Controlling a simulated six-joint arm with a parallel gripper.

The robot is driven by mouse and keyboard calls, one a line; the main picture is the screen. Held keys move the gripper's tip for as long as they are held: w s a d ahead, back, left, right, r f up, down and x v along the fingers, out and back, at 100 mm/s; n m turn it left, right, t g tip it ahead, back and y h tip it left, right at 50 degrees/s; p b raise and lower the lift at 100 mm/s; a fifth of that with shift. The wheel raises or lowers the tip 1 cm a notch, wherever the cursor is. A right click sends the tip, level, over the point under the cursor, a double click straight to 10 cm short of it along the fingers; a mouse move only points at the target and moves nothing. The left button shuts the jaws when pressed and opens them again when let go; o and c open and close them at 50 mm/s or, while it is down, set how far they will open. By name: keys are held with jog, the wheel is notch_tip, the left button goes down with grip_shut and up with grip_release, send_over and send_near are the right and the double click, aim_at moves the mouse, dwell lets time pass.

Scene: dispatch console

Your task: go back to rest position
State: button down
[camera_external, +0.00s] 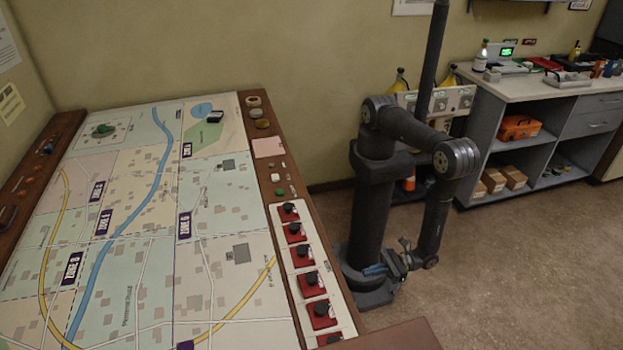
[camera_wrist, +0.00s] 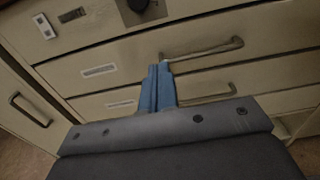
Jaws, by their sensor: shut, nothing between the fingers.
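My gripper (camera_external: 376,270) hangs low beside my arm's base, to the right of the map console, with the arm folded down. In the wrist view its blue fingers (camera_wrist: 158,88) are together and hold nothing. Beyond them are beige drawer fronts (camera_wrist: 110,55) with metal handles (camera_wrist: 203,50). I cannot tell how far the fingertips are from the drawers.
The map console (camera_external: 225,268) fills the left, with a row of red switches with black knobs (camera_external: 303,254) along its right edge. A workbench (camera_external: 545,85) with shelves and orange boxes (camera_external: 520,127) stands at the right. The floor (camera_external: 510,260) at right is clear.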

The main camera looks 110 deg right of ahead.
jog(key=w, duration=1.3)
jog(key=shift+w, duration=0.25)
jog(key=s, duration=1.4)
jog(key=shift+w, duration=0.1)
jog(key=shift+w, duration=6.9)
